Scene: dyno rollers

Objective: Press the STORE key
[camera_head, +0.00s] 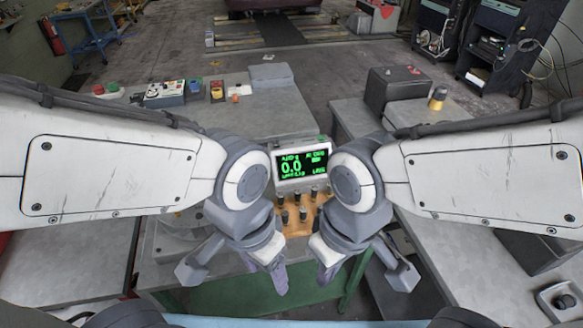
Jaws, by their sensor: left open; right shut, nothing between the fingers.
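A grey display unit (303,163) with green digits on a black screen, reading about 0.0, stands in the centre between my two arms. Below it is an orange panel (296,226) with several small dark knobs or keys. The lettering is too small to read, so I cannot tell which is the STORE key. My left gripper (276,272) is open and points down, left of and nearer than the orange panel. My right gripper (325,268) is shut and empty, right of and nearer than the panel. My wrists hide the panel's sides.
A grey bench behind holds a control box with buttons (165,92), red and green buttons (106,90) and a grey case (271,75). A dark box (397,88) and a yellow-based cone (437,99) stand on the right bench. A grey box with a round fitting (560,300) is at lower right.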

